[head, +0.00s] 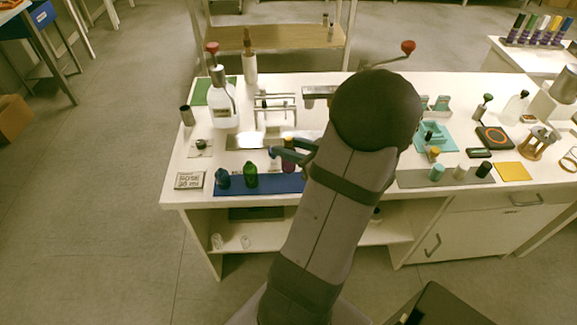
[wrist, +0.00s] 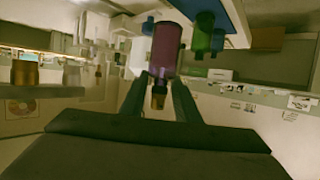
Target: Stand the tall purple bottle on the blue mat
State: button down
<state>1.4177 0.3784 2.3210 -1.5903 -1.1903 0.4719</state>
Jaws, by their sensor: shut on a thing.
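The blue mat (head: 275,186) lies along the front left edge of the white table. The purple bottle (wrist: 166,50), with a gold cap, is held between the fingers of my gripper (wrist: 158,88). In the head view, my gripper (head: 288,150) is over the back right part of the mat, and the purple bottle (head: 289,160) is partly hidden by my gripper and arm. In the wrist view the bottle points the same way as the green bottle, so it looks about upright. I cannot tell whether its base touches the mat.
A green bottle (head: 250,175) and a blue bottle (head: 222,179) stand on the mat's left part. A label block (head: 189,180) lies left of the mat. A grey mat (head: 410,179) with several small bottles is at the right. A white pump bottle (head: 222,107) stands behind.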

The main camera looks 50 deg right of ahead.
aim_at(294, 165)
jog(key=shift+f+b, duration=0.4)
jog(key=shift+f, duration=2.4)
jog(key=shift+f, duration=0.2)
jog(key=c, duration=1.3)
grip_release()
jog(key=shift+c, duration=0.2)
jog(key=shift+r, duration=0.25)
jog(key=v, duration=1.2)
jog(key=shift+f, duration=0.1)
